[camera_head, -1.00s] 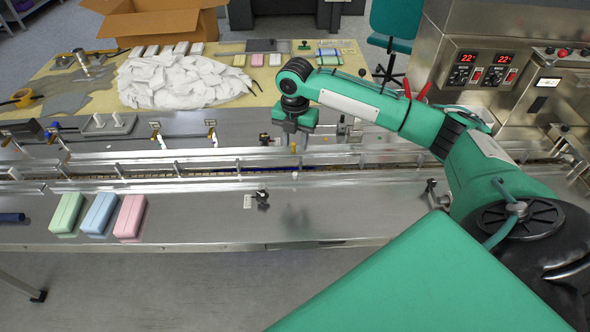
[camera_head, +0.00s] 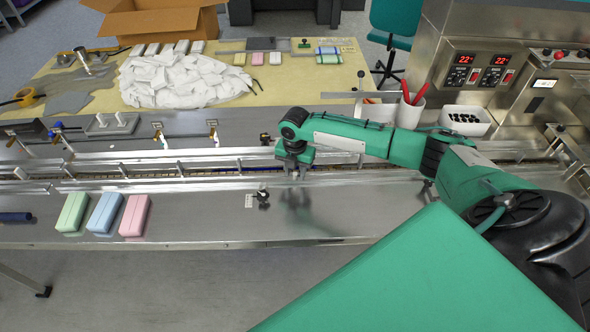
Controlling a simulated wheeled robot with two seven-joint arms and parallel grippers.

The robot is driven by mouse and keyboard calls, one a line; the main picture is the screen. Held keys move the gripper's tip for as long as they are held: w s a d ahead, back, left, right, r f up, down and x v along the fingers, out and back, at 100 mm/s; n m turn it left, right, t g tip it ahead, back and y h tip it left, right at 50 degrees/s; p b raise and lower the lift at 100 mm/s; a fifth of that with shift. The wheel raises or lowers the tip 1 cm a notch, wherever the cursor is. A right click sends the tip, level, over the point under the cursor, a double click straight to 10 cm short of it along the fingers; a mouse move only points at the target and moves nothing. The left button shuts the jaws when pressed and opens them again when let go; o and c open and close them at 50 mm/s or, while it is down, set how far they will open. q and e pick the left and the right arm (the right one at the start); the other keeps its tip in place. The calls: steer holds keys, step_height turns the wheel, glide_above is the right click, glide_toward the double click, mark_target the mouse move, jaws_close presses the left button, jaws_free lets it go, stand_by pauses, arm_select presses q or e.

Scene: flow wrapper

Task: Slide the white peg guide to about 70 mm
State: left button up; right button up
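My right gripper (camera_head: 295,174) points down at the near guide rail (camera_head: 220,177) of the conveyor. It is at the spot where a small white peg stood in the earlier view. The peg is now mostly hidden by the fingers, and I cannot tell whether they are around it or touching it. The finger gap is too small to read. A small white scale plate (camera_head: 249,201) with a black knob (camera_head: 262,197) lies on the steel deck, left of and nearer than the gripper. Its marks are unreadable. My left gripper is not in view.
Green (camera_head: 73,212), blue (camera_head: 104,213) and pink (camera_head: 134,215) packs lie on the deck at left. A plate with two white pegs (camera_head: 111,123) stands behind the conveyor. Red-handled tools in a cup (camera_head: 411,108) and a white bin (camera_head: 463,121) stand at right. The deck's front middle is clear.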

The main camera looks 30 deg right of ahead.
jaws_close()
steer(key=shift+s+a+r+p, duration=0.1)
steer(key=shift+s+a+p, duration=0.05)
steer(key=shift+p, duration=0.4)
jaws_free()
step_height(320, 180, up, 14)
steer(key=b, duration=0.3)
steer(key=shift+b, duration=0.3)
steer(key=shift+f, duration=0.2)
